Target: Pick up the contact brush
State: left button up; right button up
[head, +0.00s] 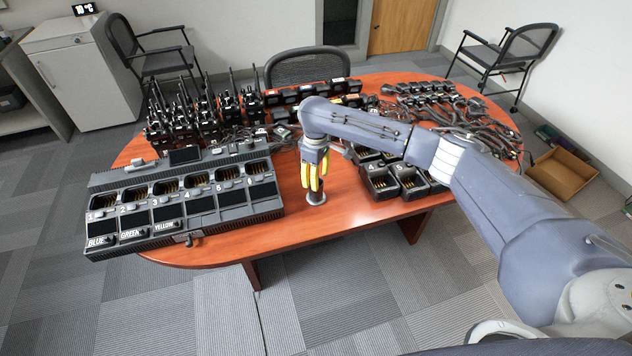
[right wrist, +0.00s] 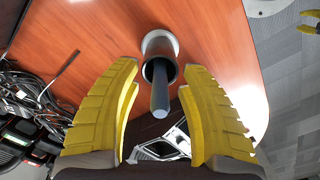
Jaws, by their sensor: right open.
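The contact brush (right wrist: 160,90) shows in the right wrist view as a dark rod standing in a round metal holder (right wrist: 160,44) on the table. The holder also shows in the head view (head: 316,198), near the table's front edge. My right gripper (head: 313,188) is over the holder, pointing down, its yellow fingers open. In the right wrist view, the rod's end lies between the fingers with a gap on each side. The brush's lower end is hidden in the holder. Yellow tips of what looks like my left gripper (right wrist: 309,25) show at the top right corner there.
A large multi-bay charger (head: 185,200) stands to the left on the wooden table (head: 330,222). Several radios (head: 205,115) stand behind it. Black charging cups (head: 382,181) sit close on the right, with tangled cables behind. The table's front edge is near the holder.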

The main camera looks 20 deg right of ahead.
grip_shut()
dwell(0.3)
jog(key=shift+r, duration=0.1)
dwell(0.4)
